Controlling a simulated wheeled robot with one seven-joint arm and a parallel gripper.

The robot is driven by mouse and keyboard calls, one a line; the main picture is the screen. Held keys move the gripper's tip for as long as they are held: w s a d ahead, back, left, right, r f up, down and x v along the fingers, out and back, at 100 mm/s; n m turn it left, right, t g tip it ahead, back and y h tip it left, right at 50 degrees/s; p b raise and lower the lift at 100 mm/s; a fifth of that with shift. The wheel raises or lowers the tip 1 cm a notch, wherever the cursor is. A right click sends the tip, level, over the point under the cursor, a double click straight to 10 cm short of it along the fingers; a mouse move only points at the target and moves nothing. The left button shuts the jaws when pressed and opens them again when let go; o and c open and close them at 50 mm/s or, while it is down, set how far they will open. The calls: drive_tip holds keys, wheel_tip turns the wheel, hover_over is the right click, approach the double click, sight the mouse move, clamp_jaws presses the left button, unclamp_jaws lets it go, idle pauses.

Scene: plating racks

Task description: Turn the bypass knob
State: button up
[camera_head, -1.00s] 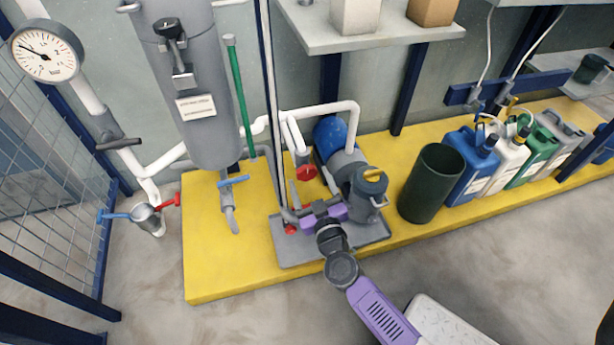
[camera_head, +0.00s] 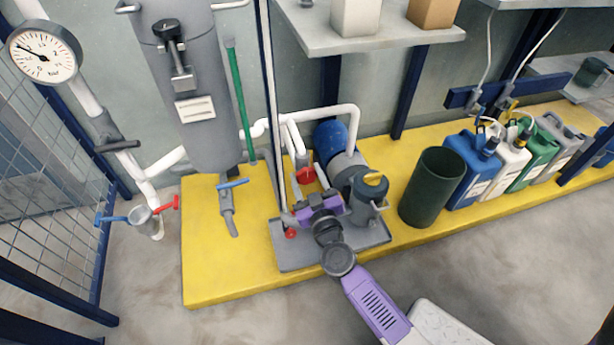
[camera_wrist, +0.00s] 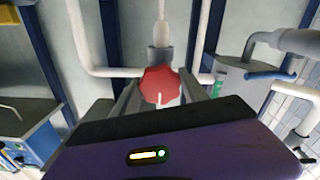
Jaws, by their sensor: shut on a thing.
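A red lobed knob (camera_wrist: 160,84) sits on a grey fitting under a white pipe. In the wrist view it lies between the two fingers of my gripper (camera_wrist: 161,92), which is shut on it. In the head view the red knob (camera_head: 305,175) shows beside the pump, just beyond my purple gripper (camera_head: 309,192). The fingertips are partly hidden there. No label reading bypass is legible.
A second small red knob (camera_head: 291,234) sits low on the grey plate. A grey tank (camera_head: 200,90), a blue-handled valve (camera_head: 233,183) and a dark bin (camera_head: 432,187) stand nearby.

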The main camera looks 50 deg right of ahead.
drive_tip(key=m+p, duration=0.1)
drive_tip(key=m, duration=0.2)
drive_tip(key=shift+m+p, duration=0.3)
drive_tip(key=shift+p, duration=0.1)
drive_tip(key=shift+m+p, duration=0.5)
drive_tip(key=shift+m, duration=1.5)
drive_tip(key=shift+a, duration=0.1)
drive_tip(key=o, duration=1.4)
drive_tip(key=shift+c, duration=0.2)
drive_tip(key=p+v, duration=0.2)
drive_tip(key=v, duration=0.5)
drive_tip(key=shift+s+a, duration=0.2)
drive_tip(key=shift+s, duration=0.15)
